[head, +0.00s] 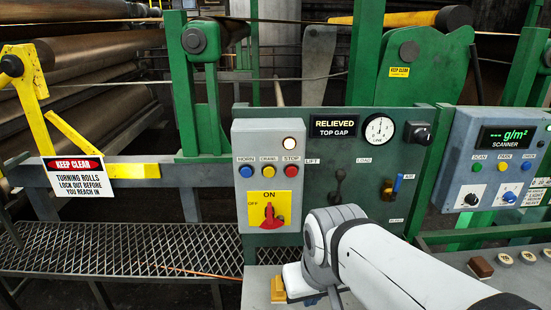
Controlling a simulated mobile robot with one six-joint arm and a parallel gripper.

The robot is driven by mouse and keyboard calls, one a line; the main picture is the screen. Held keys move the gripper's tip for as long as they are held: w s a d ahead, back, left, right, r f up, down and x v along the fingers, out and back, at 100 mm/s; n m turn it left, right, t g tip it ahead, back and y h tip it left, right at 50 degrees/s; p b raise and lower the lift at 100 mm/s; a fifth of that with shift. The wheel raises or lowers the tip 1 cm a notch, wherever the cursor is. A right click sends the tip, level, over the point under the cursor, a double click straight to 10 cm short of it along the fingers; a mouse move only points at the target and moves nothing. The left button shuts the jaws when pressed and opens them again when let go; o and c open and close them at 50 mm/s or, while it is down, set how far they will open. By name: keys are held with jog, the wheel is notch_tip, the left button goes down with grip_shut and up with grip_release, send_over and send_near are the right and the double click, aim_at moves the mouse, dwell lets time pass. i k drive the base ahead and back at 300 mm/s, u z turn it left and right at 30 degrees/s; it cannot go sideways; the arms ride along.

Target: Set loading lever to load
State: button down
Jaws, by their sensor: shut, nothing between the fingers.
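The loading lever (338,185) is a dark lever with a round black knob on the green panel (320,215). It stands about upright between the labels LIFT, at its left, and LOAD, at its right. My white arm reaches in from the lower right and covers the panel's lower part. My gripper (280,291) shows only in part at the arm's far end, low and left of the lever. It looks shut and empty, and it is apart from the lever. The lever's mount is small and dark.
A sign reading RELIEVED TOP GAP (334,126), a dial (379,129) and a blue AIR valve handle (396,185) are near the lever. A grey box (241,150) with a red rotary switch (270,215) stands left. A scanner box (490,160) stands right.

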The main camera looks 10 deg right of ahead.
aim_at(340, 173)
jog(key=u, duration=0.5)
jog(key=k, duration=1.45)
jog(key=z, duration=0.25)
jog(key=i, duration=1)
jog(key=z, duration=0.05)
